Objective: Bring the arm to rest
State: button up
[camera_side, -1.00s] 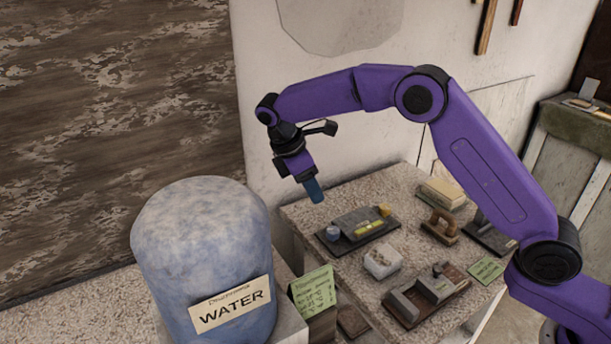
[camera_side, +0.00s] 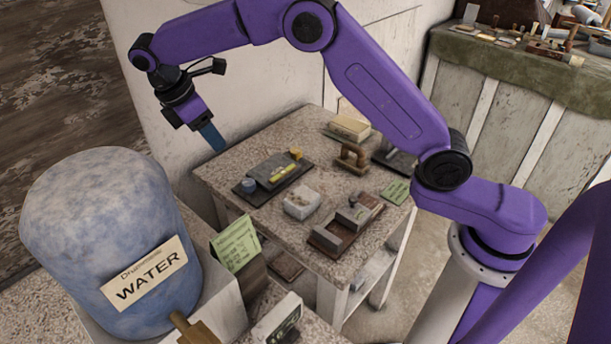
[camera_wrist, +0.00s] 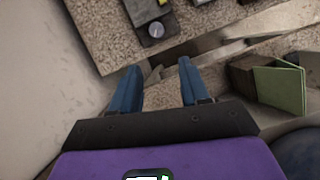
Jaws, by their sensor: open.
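My gripper (camera_side: 212,138) hangs from my purple arm at the left end of the speckled table (camera_side: 225,185), pointing down and above the surface. In the wrist view its two blue fingers (camera_wrist: 157,82) are spread apart with nothing between them. Below them the wrist view shows the table's edge and the floor. The side view shows the fingers nearly in line, so the gap does not show there.
A dark tray (camera_side: 243,190) with small yellow and grey items lies on the table near my gripper. A whitish block (camera_side: 301,203), a wooden tool (camera_side: 351,157) and a brown holder (camera_side: 325,241) also stand there. A blue water drum (camera_side: 100,220) stands at the left, in front.

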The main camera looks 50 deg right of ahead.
jog(key=s+d+r+m+t+y, duration=0.1)
jog(key=s+d+r, duration=0.1)
jog(key=s, duration=0.7)
jog(key=s+d+r+y, duration=0.1)
jog(key=s+y, duration=0.1)
jog(key=s, duration=0.7)
jog(key=s+d+f+m+y, duration=0.1)
jog(key=s+d, duration=0.4)
jog(key=s, duration=0.4)
jog(key=s+d+f, duration=0.2)
jog(key=s+d, duration=0.4)
jog(key=s, duration=0.4)
jog(key=shift+s+f+m+y, duration=0.15)
jog(key=shift+f+m+y, duration=0.1)
jog(key=shift+m+y, duration=0.15)
